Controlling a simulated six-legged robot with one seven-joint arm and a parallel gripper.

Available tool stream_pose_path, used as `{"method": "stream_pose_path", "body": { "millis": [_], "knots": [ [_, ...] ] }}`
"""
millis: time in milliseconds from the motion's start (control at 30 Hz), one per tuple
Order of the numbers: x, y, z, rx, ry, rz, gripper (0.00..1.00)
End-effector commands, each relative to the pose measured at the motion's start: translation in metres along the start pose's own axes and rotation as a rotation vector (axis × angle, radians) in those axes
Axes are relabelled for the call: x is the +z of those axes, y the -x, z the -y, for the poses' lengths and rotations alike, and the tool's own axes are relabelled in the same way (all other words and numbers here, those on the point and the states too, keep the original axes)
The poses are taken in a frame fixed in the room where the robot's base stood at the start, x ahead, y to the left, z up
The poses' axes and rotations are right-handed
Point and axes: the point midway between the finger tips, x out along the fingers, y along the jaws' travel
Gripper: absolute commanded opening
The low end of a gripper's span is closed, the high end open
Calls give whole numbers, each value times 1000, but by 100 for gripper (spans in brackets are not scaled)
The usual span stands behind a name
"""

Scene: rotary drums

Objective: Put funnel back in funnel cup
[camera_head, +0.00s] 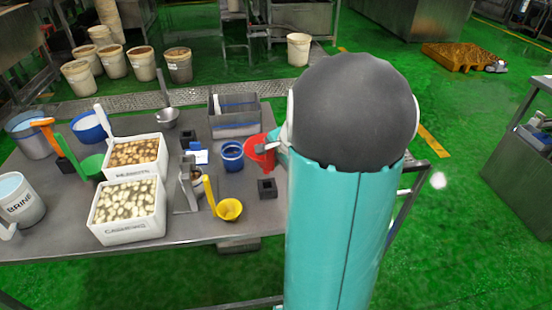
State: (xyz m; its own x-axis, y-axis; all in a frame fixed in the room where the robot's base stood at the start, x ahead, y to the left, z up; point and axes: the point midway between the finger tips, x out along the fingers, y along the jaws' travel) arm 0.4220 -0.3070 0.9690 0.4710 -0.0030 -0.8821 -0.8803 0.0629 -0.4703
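A red funnel-like piece (258,157) is at the table's right side, partly hidden by my arm. My gripper (268,147) is at the red piece and overlaps it in the picture. Whether its fingers are closed on the piece or only beside it is too small to tell. A round blue cup (232,160) stands upright on the table just left of the red piece, with a dark opening. It may be the funnel cup; no label shows. My large teal and dark grey arm hides the table's right end.
The grey metal table (165,243) also holds a yellow scoop (229,209), small dark blocks (267,188), a grey bin (235,118) and white crates (125,227). Other buckets (20,202) stand at the left. Bare table lies between the blue cup and yellow scoop.

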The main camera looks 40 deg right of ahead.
Motion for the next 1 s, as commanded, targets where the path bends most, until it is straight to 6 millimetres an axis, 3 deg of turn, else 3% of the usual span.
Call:
{"method": "stream_pose_path", "body": {
  "millis": [500, 1000],
  "knots": [
    [-3, -37, -21, 1, -2, 0, 0],
    [-3, -41, -23, 1, -1, 0, 0]
  ]
}}
